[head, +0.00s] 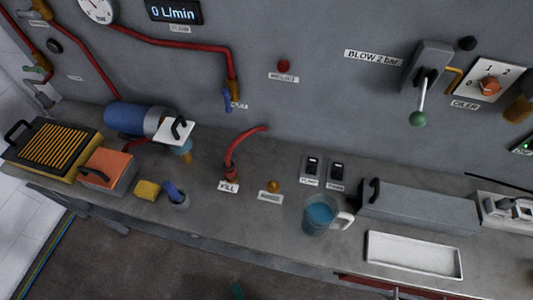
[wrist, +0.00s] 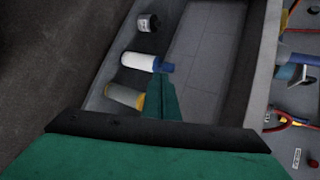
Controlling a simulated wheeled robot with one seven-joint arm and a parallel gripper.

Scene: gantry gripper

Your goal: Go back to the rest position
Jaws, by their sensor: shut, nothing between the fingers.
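My gripper (wrist: 160,98) shows in the wrist view as green fingers pressed together, with nothing between them. The rest of my arm is out of the head view.
On the grey bench (head: 290,245) stand a jug of blue liquid (head: 318,212), a white tray (head: 412,256) and an orange-topped box (head: 107,168).

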